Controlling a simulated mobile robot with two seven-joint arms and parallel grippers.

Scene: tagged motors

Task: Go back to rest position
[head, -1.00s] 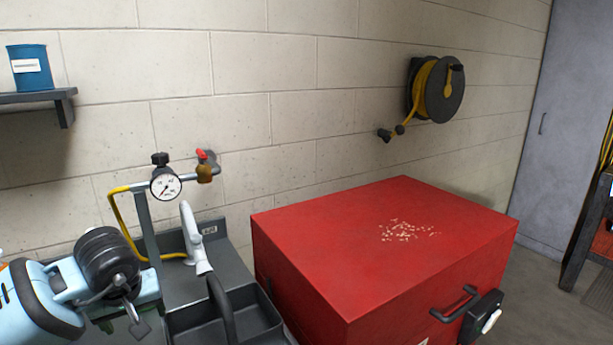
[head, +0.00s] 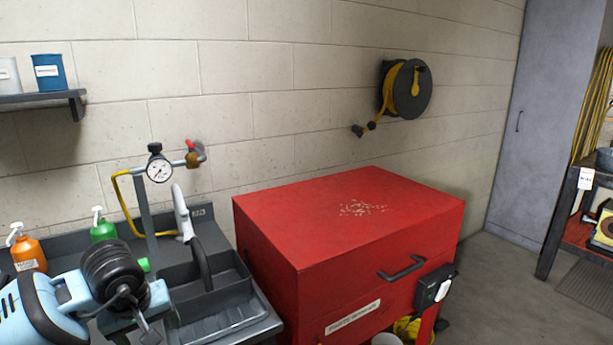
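My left arm, light blue with a black ribbed joint, comes in at the lower left of the head view. What looks like the dark grey end of my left gripper (head: 146,328) shows just below the black joint, over the grey bench. Its fingers are too unclear to tell whether they are open or shut, and I see nothing held. My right gripper is not in view.
A red cabinet (head: 330,230) stands right of the grey bench, which bears a tray (head: 190,280), a pressure gauge (head: 159,168), an orange bottle (head: 27,250) and a green bottle (head: 103,230). A hose reel (head: 411,90) hangs on the wall.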

